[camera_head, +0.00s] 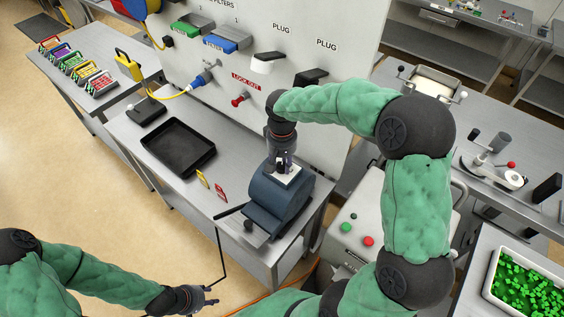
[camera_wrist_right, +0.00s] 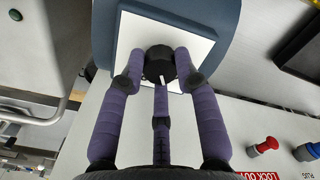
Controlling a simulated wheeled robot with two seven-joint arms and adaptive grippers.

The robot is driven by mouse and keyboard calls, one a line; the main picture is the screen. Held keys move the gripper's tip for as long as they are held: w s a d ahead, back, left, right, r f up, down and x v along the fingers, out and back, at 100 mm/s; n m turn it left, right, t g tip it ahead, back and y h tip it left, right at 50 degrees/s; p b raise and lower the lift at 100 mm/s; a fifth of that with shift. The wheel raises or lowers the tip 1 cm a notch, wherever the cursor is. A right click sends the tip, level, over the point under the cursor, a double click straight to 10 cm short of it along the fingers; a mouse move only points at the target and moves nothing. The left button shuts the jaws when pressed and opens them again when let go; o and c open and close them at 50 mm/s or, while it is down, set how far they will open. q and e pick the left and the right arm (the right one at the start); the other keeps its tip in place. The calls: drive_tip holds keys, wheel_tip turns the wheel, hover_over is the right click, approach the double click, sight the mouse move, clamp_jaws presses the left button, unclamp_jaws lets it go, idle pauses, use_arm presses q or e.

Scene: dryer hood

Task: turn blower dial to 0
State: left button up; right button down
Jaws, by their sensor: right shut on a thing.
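The blower dial (camera_wrist_right: 159,62) is a black round knob on a white plate (camera_wrist_right: 135,33). Its white mark points to the bottom of the right wrist view; no numbers can be read. The plate also shows in the head view (camera_head: 294,178), on top of a dark blue blower housing (camera_head: 265,205). My right gripper (camera_head: 284,165) comes down onto the plate, its purple fingers (camera_wrist_right: 161,80) shut around the dial; in the head view they hide the dial. My left gripper (camera_head: 212,299) hangs low near the bottom edge, away from the housing; its finger opening is unclear.
A black tray (camera_head: 178,148) and small yellow and red cards (camera_head: 221,192) lie left of the housing. The hood wall with plugs and a red lock-out knob (camera_head: 238,101) rises behind. A box with green and red buttons (camera_head: 368,241) stands to the right.

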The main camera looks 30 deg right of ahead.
sight(282, 166)
drive_tip(key=n, duration=0.5)
drive_tip(key=shift+s+f+p, duration=0.1)
drive_tip(key=shift+p, duration=0.3)
drive_tip(key=shift+n, duration=0.4)
drive_tip(key=c, duration=0.9)
unclamp_jaws()
drive_tip(key=shift+r, duration=0.4)
wheel_tip(282, 166, up, 11)
drive_tip(key=shift+r, duration=0.15)
